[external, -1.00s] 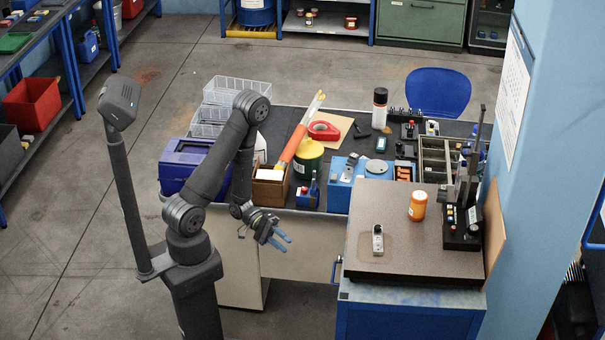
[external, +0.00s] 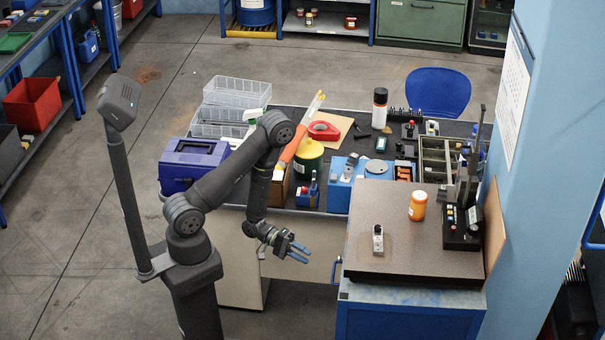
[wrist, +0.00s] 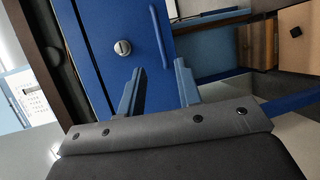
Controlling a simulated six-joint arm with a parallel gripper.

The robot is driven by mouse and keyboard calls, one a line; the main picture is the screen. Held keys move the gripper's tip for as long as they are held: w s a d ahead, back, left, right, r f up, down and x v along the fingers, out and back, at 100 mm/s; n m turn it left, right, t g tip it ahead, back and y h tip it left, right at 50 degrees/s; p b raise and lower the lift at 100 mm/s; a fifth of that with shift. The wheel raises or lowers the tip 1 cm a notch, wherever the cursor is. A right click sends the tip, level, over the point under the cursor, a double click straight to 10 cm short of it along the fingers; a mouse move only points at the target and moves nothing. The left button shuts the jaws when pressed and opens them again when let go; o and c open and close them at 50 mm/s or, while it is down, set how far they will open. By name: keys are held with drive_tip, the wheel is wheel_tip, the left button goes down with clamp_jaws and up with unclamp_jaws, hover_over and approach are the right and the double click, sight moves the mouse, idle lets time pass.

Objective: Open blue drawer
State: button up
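My gripper (external: 298,253) is left of the cabinet, apart from the handle. In the wrist view my gripper (wrist: 160,85) has its two blue fingers spread with nothing between them.
On the cabinet top (external: 395,215) stand an orange jar (external: 418,205), a small metal device (external: 378,239) and a dark stand (external: 462,210). A cluttered bench with a purple box (external: 193,165) is behind my arm.

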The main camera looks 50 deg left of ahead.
drive_tip(key=x, duration=1.1)
drive_tip(key=shift+d, duration=0.2)
clamp_jaws()
